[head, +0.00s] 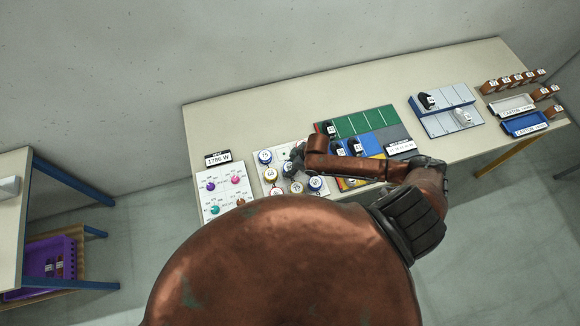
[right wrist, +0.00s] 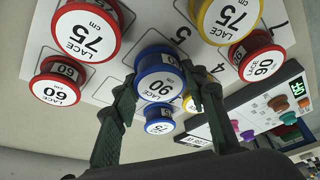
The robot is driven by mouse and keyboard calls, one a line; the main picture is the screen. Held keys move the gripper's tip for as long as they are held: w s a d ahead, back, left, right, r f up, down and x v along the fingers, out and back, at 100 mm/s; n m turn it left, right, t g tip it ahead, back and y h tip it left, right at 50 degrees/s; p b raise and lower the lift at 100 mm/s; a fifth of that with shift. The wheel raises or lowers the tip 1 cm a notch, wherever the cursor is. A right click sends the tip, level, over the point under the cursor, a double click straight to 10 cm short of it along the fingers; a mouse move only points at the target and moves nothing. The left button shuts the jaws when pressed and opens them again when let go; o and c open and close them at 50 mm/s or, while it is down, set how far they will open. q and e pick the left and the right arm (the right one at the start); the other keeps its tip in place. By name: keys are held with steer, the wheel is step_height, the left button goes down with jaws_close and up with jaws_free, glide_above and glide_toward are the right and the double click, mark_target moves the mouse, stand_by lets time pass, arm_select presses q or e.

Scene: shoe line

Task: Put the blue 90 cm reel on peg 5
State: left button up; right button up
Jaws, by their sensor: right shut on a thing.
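The blue 90 cm reel (right wrist: 158,78) is between the fingers of my right gripper (right wrist: 165,105) in the right wrist view. Its white label faces the camera. In the head view, my right gripper (head: 297,157) is over the white reel board (head: 258,183), partly hiding the reels. A printed 5 (right wrist: 183,33) shows on the board beside the held reel, and a 4 is close by. The peg under the reel is hidden, so I cannot tell whether it is seated. My left gripper is not in view.
Red reels (right wrist: 86,30), a yellow reel (right wrist: 226,18) and a smaller blue reel (right wrist: 160,122) stand close around the gripper. A white panel with coloured knobs (head: 228,187) is to the left. A green and blue mat (head: 365,123) is to the right.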

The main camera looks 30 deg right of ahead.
steer(key=shift+f, duration=0.2)
steer(key=shift+f, duration=0.4)
steer(key=o, duration=1.2)
steer(key=shift+c, duration=0.2)
steer(key=shift+r, duration=0.1)
steer(key=shift+r, duration=0.35)
steer(key=v, duration=1.2)
steer(key=shift+b, duration=0.4)
